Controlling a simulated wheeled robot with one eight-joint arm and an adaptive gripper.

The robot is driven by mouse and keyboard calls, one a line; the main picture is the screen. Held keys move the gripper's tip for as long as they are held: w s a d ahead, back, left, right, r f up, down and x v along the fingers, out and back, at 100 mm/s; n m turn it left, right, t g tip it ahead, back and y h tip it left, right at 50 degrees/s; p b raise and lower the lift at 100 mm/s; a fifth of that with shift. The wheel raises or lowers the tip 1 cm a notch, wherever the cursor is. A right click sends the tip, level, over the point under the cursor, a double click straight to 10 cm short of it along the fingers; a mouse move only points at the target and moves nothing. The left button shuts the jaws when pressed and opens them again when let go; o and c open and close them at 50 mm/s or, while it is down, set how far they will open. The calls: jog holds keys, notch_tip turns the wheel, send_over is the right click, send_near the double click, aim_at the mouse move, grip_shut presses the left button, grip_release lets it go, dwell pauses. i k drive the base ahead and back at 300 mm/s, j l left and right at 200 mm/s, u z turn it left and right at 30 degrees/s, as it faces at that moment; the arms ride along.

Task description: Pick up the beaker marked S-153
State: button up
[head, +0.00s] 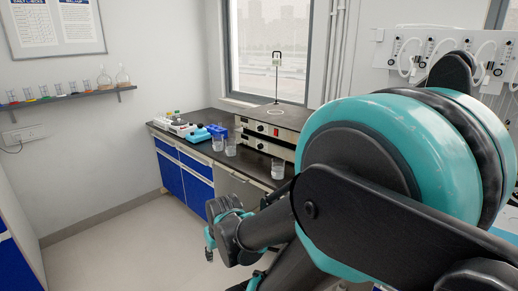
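Several clear glass beakers stand on the dark counter (190,143). One beaker (278,169) stands alone at the counter's front edge, before the grey hotplate unit. Another beaker (231,147) and a beaker beside it (218,144) stand further left. No marking can be read at this size, so I cannot tell which beaker is S-153. My gripper (210,245) is in front of the counter and lower than its top, apart from the beakers. Its fingers are small and partly hidden, so I cannot tell whether they are open. My arm covers much of the right side.
The stacked grey hotplate unit (272,128) with a tall stand rises behind the beakers. Blue racks (198,135) and small bottles sit at the counter's left. Blue cabinets (185,180) lie under it. The floor (130,245) at left is clear. A wall shelf (65,97) holds flasks.

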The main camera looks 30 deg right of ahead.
aim_at(218, 140)
jog(key=i+j+z, duration=0.1)
jog(key=i+z, duration=0.15)
jog(key=z, duration=0.25)
jog(key=i+j+z, duration=0.2)
jog(key=z, duration=0.25)
jog(key=i+j+z, duration=0.15)
jog(key=z, duration=0.35)
jog(key=i+j+z, duration=0.1)
jog(key=j+z, duration=0.4)
jog(key=i+j+z, duration=0.15)
jog(key=j, duration=0.85)
jog(key=i+j+z, duration=0.15)
jog(key=j, duration=0.9)
jog(key=j+z, duration=0.15)
jog(key=j, duration=0.9)
jog(key=l, duration=1.45)
